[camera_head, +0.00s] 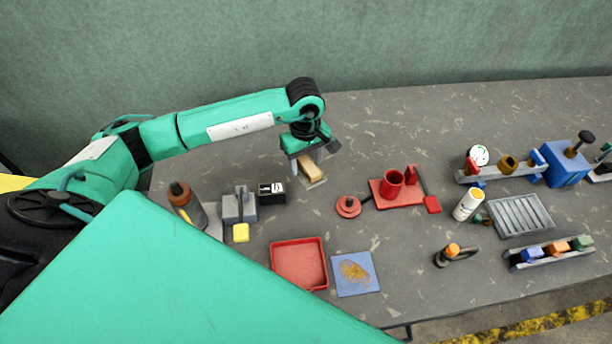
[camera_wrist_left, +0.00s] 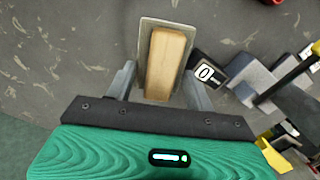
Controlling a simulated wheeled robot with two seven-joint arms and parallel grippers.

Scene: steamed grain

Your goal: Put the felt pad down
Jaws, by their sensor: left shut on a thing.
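The felt pad (camera_head: 309,167) looks like a tan block on a thin light grey plate, at the back left of the table. It also shows in the left wrist view (camera_wrist_left: 165,62), lengthwise between the fingers. My left gripper (camera_head: 309,156) is over it from above and shut on it. The gripper hides part of the pad in the head view. I cannot tell whether the plate touches the table or hangs just above it. My right gripper is not in view.
A red disc (camera_head: 348,206) and a red stand (camera_head: 389,199) are to the right. A red tray (camera_head: 299,288) and a blue mat (camera_head: 342,289) lie nearer. Bare table lies behind the red stand.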

